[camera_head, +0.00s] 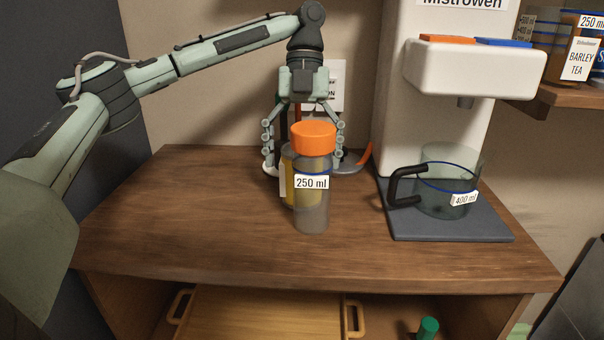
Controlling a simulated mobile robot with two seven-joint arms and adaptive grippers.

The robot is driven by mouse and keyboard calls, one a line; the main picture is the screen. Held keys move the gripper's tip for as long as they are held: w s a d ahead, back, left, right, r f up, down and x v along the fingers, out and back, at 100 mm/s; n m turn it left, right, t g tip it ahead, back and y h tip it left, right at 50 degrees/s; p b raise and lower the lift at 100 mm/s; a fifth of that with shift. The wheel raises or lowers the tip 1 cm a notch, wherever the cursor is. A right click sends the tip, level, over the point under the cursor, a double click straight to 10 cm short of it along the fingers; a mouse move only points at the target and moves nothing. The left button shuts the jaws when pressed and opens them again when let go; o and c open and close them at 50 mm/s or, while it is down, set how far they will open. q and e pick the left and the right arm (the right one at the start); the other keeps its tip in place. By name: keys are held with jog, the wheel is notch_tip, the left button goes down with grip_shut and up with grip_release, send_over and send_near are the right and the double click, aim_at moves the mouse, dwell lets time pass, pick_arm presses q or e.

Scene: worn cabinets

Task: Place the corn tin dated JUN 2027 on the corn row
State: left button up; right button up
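My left gripper (306,166) reaches down over the back of the wooden counter (180,220), its fingers spread wide apart. An upright clear bottle with an orange lid and a "250 ml" label (311,205) stands in front of it and hides part of the space between the fingers. A yellowish object with a pale label (288,185) shows partly behind the bottle; I cannot tell what it is. No tin marked corn or JUN 2027 and no corn row can be made out. My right gripper is out of view.
A white dispenser (458,75) stands at right, with a handled "400 ml" jug (442,205) on its dark base (430,228). A shelf at upper right holds a "BARLEY TEA" container (579,65). Below the counter are a wooden tray (260,315) and a green-topped item (428,326). The counter's left side is clear.

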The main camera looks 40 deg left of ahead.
pick_arm(q)
jog(key=shift+w+a+x, duration=0.1)
jog(key=shift+w+x, duration=0.05)
jog(key=shift+x, duration=1.2)
jog(key=shift+w+a+x, duration=0.1)
jog(key=shift+w+x, duration=0.05)
jog(key=shift+x, duration=1.2)
jog(key=shift+f, duration=0.15)
jog(key=c, duration=1.7)
jog(key=shift+c, duration=0.2)
